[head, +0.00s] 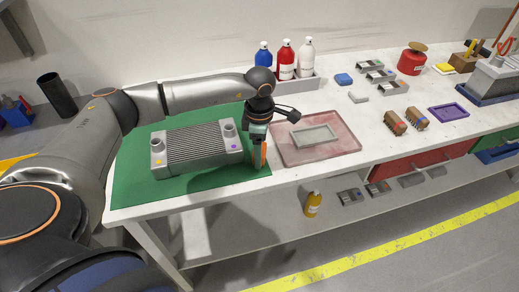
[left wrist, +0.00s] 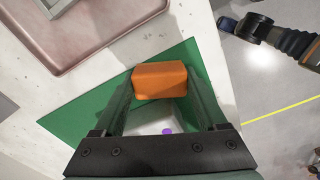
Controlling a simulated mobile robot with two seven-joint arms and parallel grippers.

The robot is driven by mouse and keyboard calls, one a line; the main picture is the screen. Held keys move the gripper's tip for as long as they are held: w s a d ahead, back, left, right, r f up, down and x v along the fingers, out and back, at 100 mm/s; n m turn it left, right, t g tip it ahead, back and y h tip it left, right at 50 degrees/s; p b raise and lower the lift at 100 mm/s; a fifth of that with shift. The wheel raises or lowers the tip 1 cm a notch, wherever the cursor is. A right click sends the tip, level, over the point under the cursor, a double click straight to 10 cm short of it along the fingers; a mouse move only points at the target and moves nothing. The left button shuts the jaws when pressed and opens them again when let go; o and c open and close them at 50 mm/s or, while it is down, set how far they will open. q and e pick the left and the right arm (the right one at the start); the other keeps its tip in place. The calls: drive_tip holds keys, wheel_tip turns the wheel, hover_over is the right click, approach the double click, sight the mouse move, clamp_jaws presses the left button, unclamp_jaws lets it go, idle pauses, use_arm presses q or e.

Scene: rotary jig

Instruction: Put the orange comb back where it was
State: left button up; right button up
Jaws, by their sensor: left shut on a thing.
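The orange comb (head: 263,154) is in my left gripper (head: 258,150), over the right front part of the green mat (head: 140,190). In the left wrist view the orange comb (left wrist: 159,80) sits between the fingertips of the shut left gripper (left wrist: 160,95). A grey finned block (head: 197,148) with two round posts lies on the mat just left of the gripper. In the left wrist view a pale part with a purple dot (left wrist: 167,131) shows between the fingers. I cannot tell whether the comb touches anything below. My right gripper (left wrist: 229,24) seems to show small at the top right there.
A pinkish tray (head: 288,151) with a grey frame lies right of the gripper. Bottles (head: 285,60) stand in a rack behind. Two brown ribbed pieces (head: 395,122) and a purple tray (head: 448,112) lie further right. A lower shelf holds a yellow bottle (head: 313,204).

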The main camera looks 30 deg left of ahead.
use_arm(q)
drive_tip(key=shift+f, duration=0.25)
drive_tip(key=shift+f, duration=0.2)
drive_tip(key=o, duration=1.2)
drive_tip(key=shift+o, duration=0.2)
